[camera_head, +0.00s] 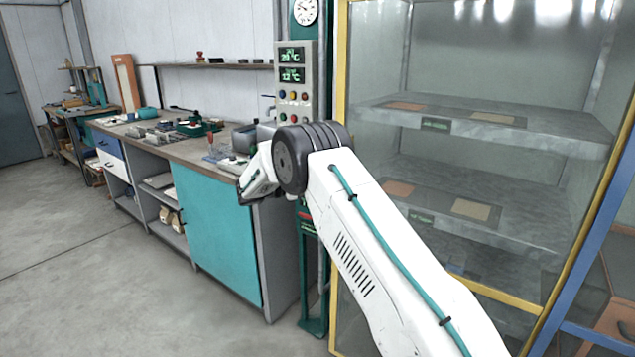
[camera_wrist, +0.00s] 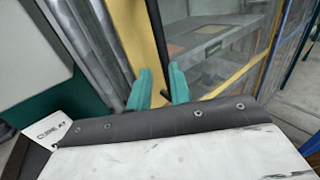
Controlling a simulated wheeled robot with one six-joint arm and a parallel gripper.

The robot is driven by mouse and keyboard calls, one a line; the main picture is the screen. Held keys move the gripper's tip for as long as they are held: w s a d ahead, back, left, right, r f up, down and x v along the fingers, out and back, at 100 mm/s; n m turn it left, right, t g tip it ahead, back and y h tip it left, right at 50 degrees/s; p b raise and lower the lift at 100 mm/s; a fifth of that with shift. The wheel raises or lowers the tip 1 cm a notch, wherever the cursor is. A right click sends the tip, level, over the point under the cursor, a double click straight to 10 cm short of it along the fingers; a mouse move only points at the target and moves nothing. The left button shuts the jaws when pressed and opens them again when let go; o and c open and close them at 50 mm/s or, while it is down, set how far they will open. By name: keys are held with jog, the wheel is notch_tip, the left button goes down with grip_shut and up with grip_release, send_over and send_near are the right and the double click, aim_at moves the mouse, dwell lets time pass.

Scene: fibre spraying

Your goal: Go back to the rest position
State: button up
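My arm reaches up from the lower right in the head view, with its dark round joint in front of the workbench end. The white end of my arm is left of that joint; my gripper's fingers cannot be made out there. In the wrist view, my gripper (camera_wrist: 160,88) shows as two teal fingers standing apart. I see nothing held between them. Behind the fingers is a yellow frame post (camera_wrist: 142,35) of the glass cabinet.
The glass cabinet (camera_head: 480,65) with panels on its shelves stands close on the right. A control panel (camera_head: 293,80) with displays and buttons is beside it. A workbench with a teal door (camera_head: 212,235) runs along the wall. The floor (camera_head: 90,270) at left is clear.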

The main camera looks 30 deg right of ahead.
jog(key=s+a+f+m+g+y, duration=0.1)
jog(key=s+f+m+y, duration=0.25)
jog(key=s+f, duration=0.3)
jog(key=s+a+r+m+t+y, duration=0.1)
jog(key=s+a+r+m+y, duration=0.3)
jog(key=s, duration=1.1)
jog(key=s+a+r+m+t+y, duration=0.2)
jog(key=s+a+r+m+y, duration=0.2)
jog(key=s, duration=1.2)
jog(key=s+a+r+m+t+y, duration=0.2)
jog(key=s+a+r+m+y, duration=0.3)
jog(key=s, duration=1.1)
notch_tip(320, 180, up, 3)
jog(key=shift+s+a+y, duration=0.15)
jog(key=shift+a+y, duration=0.5)
jog(key=shift+a, duration=0.3)
grip_shut()
